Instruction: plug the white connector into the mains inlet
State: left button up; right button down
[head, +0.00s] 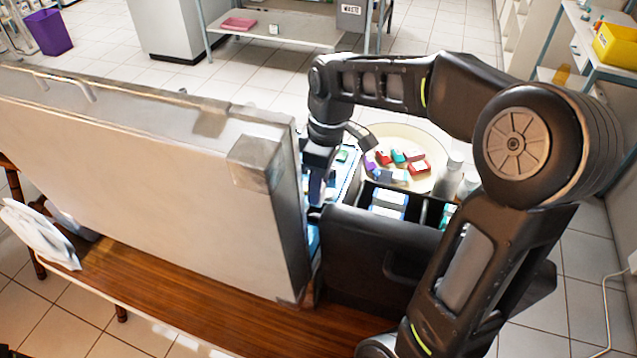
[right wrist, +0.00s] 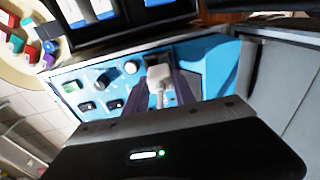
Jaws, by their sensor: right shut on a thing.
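The white connector (right wrist: 159,76) shows in the right wrist view, up against the blue panel (right wrist: 208,60) of the portable unit, with its pale cable trailing toward the camera. My right gripper (right wrist: 160,88) is shut on the connector, its purplish fingers on either side. The mains inlet is hidden behind the connector, and I cannot tell whether the plug is in it. In the head view my right gripper (head: 316,200) reaches down beside the right end of the big grey case (head: 150,170), and the connector is hidden there. My left gripper is not in view.
The blue panel has several knobs and switches (right wrist: 100,80). A dark open case (head: 375,235) with compartments stands right of the grey case on the wooden table (head: 170,300). A round tray (head: 405,140) with coloured boxes lies behind. A white cloth-like thing (head: 40,232) lies at left.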

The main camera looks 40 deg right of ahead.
jog(key=shift+f, duration=0.1)
jog(key=shift+f+b, duration=0.8)
jog(key=shift+f, duration=0.15)
jog(key=shift+s+f+b, duration=0.1)
jog(key=shift+f+b, duration=0.35)
jog(key=shift+f, duration=0.25)
dwell(0.9)
jog(key=c, duration=1)
grip_release()
jog(key=shift+o, duration=0.2)
jog(key=r, duration=0.7)
jog(key=shift+s+d+r, duration=0.15)
jog(key=shift+d+r, duration=0.15)
jog(key=shift+r, duration=0.1)
